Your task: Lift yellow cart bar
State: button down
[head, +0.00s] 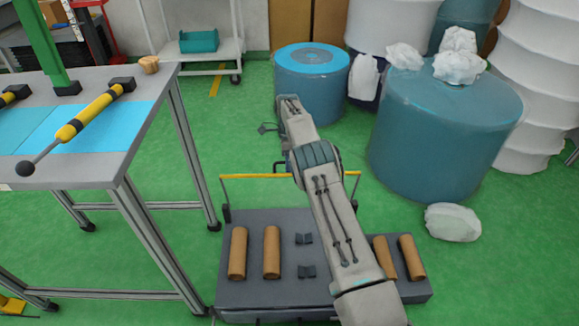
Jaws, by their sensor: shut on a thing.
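The yellow cart bar (245,176) runs across the far end of a low dark grey cart (325,292), held on thin uprights. My arm crosses in front of the bar and hides part of its right half. Only a small dark part of my gripper (281,168) shows, at the bar just left of my arm, and it is shut on the bar. The fingertips are mostly hidden. The bar looks about level.
Brown rolls (271,252) and small black blocks (304,239) lie on the cart. A workbench (95,178) stands close on the left. Blue drums (440,135) and a white bag (453,222) are at the right.

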jog(key=shift+w+a+r, duration=0.15)
jog(key=shift+a+r, duration=0.1)
jog(key=shift+r, duration=0.3)
jog(key=c, duration=1.5)
grip_release()
jog(key=shift+r, duration=0.15)
jog(key=shift+d+f, duration=0.2)
jog(key=shift+d, duration=0.15)
notch_tip(320, 180, up, 5)
jog(key=shift+f+p, duration=0.2)
jog(key=shift+p, duration=0.5)
jog(key=s+d+r+p, duration=0.1)
jog(key=s+d+r, duration=0.4)
jog(key=d, duration=0.5)
jog(key=shift+d+r, duration=0.35)
jog(key=shift+r, duration=0.35)
